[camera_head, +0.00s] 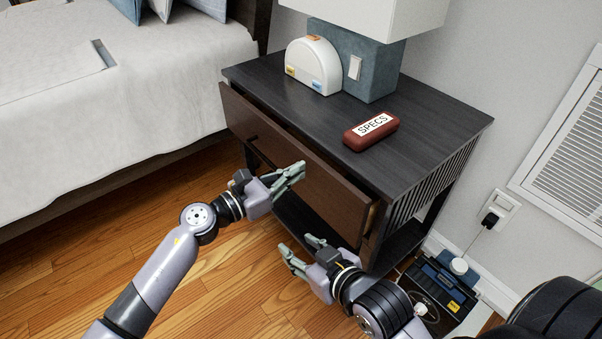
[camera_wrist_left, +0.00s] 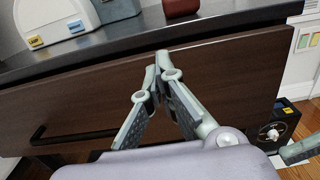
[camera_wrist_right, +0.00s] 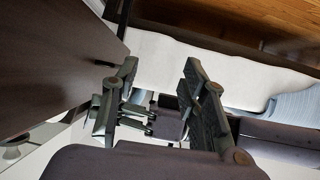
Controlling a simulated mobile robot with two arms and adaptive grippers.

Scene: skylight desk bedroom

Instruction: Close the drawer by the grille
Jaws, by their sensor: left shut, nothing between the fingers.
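The dark nightstand (camera_head: 432,122) stands between the bed and the wall with the white grille (camera_head: 572,150). Its brown drawer front (camera_head: 325,195) stands a little out from the body, with a narrow gap along the top. It fills the left wrist view (camera_wrist_left: 85,98), with a dark bar handle (camera_wrist_left: 70,138) low on the left. My left gripper (camera_head: 300,168) is shut and empty, its tips at the drawer front's upper part; I cannot tell if they touch. My right gripper (camera_head: 297,245) is open and empty, lower, in front of the drawer's right end; the brown front shows beside it in the right wrist view (camera_wrist_right: 45,60).
On the nightstand are a red-brown SPECS case (camera_head: 371,132), a white rounded object (camera_head: 313,66) and a lamp (camera_head: 372,70). A dark blue device (camera_head: 440,288) sits on the floor at the right. The bed (camera_head: 110,75) is at the left; wooden floor lies open in front.

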